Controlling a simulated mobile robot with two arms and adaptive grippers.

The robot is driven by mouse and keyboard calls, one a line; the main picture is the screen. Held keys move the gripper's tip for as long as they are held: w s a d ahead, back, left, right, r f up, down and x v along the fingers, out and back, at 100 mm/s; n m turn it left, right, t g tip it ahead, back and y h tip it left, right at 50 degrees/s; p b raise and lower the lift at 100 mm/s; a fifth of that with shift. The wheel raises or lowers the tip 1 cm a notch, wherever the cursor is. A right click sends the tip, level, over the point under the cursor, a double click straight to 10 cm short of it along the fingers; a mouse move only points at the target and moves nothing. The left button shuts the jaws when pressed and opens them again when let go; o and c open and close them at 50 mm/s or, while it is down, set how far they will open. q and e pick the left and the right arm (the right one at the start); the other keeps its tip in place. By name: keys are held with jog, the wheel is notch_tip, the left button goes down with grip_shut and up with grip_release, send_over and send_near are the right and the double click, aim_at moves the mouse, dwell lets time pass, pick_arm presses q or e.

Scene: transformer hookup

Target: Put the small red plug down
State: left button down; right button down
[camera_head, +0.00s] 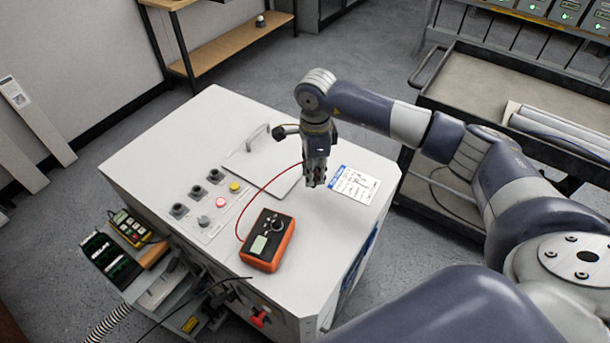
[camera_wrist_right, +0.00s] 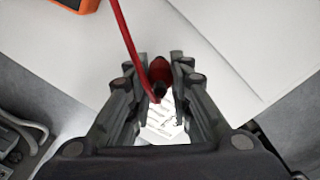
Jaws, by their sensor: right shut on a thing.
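My right gripper (camera_head: 315,180) points down over the white cabinet top (camera_head: 270,120), left of a printed paper sheet (camera_head: 354,184). In the right wrist view its fingers (camera_wrist_right: 160,88) are shut on the small red plug (camera_wrist_right: 159,70). A red lead (camera_wrist_right: 126,38) runs up from the plug. In the head view the lead (camera_head: 262,187) arcs to an orange multimeter (camera_head: 268,240). The fingers hide the plug in the head view. I cannot tell the exact gap to the surface. My left gripper is not in view.
Black knobs, a red button (camera_head: 221,202) and a yellow button (camera_head: 235,187) sit to the left. A dark cart (camera_head: 500,105) stands right.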

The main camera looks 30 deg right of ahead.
notch_tip(320, 180, down, 4)
jog(key=shift+a+r+p, duration=0.1)
jog(key=shift+r+p, duration=0.1)
jog(key=shift+p, duration=0.4)
jog(key=shift+f, duration=0.4)
jog(key=c, duration=1.9)
grip_release()
jog(key=shift+b, duration=0.3)
jog(key=o, duration=0.5)
jog(key=shift+c, duration=0.2)
